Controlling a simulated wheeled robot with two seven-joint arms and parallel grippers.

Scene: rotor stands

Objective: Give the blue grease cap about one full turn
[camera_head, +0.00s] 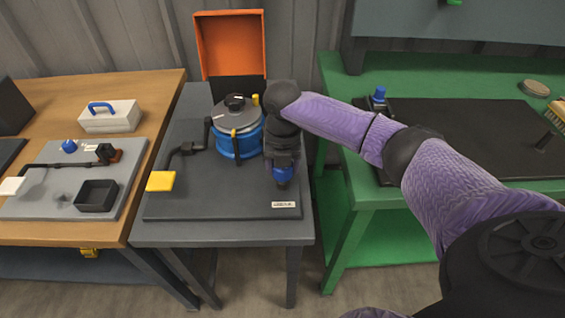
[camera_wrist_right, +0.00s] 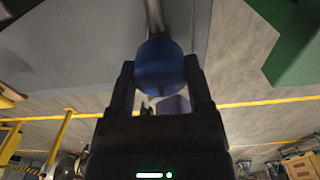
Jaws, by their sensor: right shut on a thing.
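The blue grease cap (camera_wrist_right: 160,66) sits between the two fingers of my right gripper (camera_wrist_right: 160,85) in the right wrist view. The fingers are shut on its sides. In the head view the cap (camera_head: 283,173) shows as a blue band low on my right gripper, at the right side of the dark grey table's plate. A grey stem (camera_wrist_right: 154,18) runs from the cap in the wrist view. Another blue knob (camera_head: 379,95) stands on the green bench, and one more (camera_head: 69,146) on the left table's tray. My left gripper is not in view.
A blue pot-like housing (camera_head: 236,140) with a grey lid stands left of my right gripper. A bent dark pipe with a yellow pedal (camera_head: 160,181) lies farther left. An open orange box (camera_head: 230,45) stands behind. The plate's front is clear.

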